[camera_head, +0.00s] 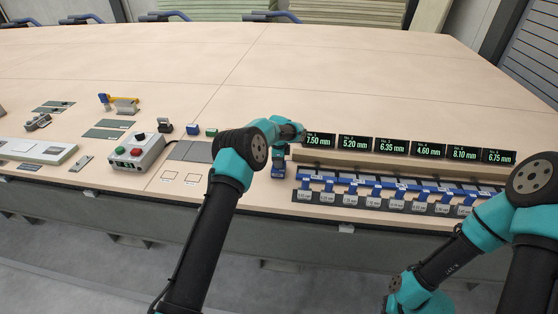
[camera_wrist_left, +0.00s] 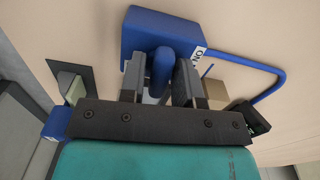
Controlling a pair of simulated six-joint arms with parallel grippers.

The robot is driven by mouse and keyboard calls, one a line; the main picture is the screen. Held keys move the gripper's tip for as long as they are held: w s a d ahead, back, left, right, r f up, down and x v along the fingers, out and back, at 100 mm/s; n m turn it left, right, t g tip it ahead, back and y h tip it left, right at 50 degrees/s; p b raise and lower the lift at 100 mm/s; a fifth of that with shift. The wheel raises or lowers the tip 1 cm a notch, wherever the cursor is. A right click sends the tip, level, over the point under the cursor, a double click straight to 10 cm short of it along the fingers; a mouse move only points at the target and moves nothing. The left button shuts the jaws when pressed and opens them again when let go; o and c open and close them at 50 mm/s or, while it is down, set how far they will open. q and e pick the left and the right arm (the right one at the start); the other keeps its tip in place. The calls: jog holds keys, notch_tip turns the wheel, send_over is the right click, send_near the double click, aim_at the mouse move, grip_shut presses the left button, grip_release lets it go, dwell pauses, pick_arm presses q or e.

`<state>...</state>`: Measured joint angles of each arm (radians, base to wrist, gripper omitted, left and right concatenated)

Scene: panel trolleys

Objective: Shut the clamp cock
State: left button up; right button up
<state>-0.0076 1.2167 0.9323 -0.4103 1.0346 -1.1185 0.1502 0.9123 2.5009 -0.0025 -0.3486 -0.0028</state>
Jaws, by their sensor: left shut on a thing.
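A small valve-like fitting with a yellow lever (camera_head: 122,98) stands at the back left of the table; it looks like the clamp cock, with its lever lying roughly sideways. My left gripper (camera_head: 279,160) is well to the right of it, low over the front of the table. In the left wrist view my left gripper (camera_wrist_left: 162,88) is shut on an upright blue bar (camera_wrist_left: 162,68). This bar stands in front of a blue block (camera_wrist_left: 155,28) with a white label. The fingers hide part of the bar. My right arm is at the lower right; its gripper does not show.
A row of dark displays (camera_head: 411,148) and a rack of blue labelled pieces (camera_head: 385,200) lie right of my left gripper. A grey button box (camera_head: 137,152) stands to its left. The table top (camera_head: 330,75) behind is clear.

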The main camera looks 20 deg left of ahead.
pick_arm(q)
jog(key=o, duration=0.7)
jog(key=shift+c, duration=0.2)
jog(key=shift+r, duration=0.1)
jog(key=shift+r, duration=3.4)
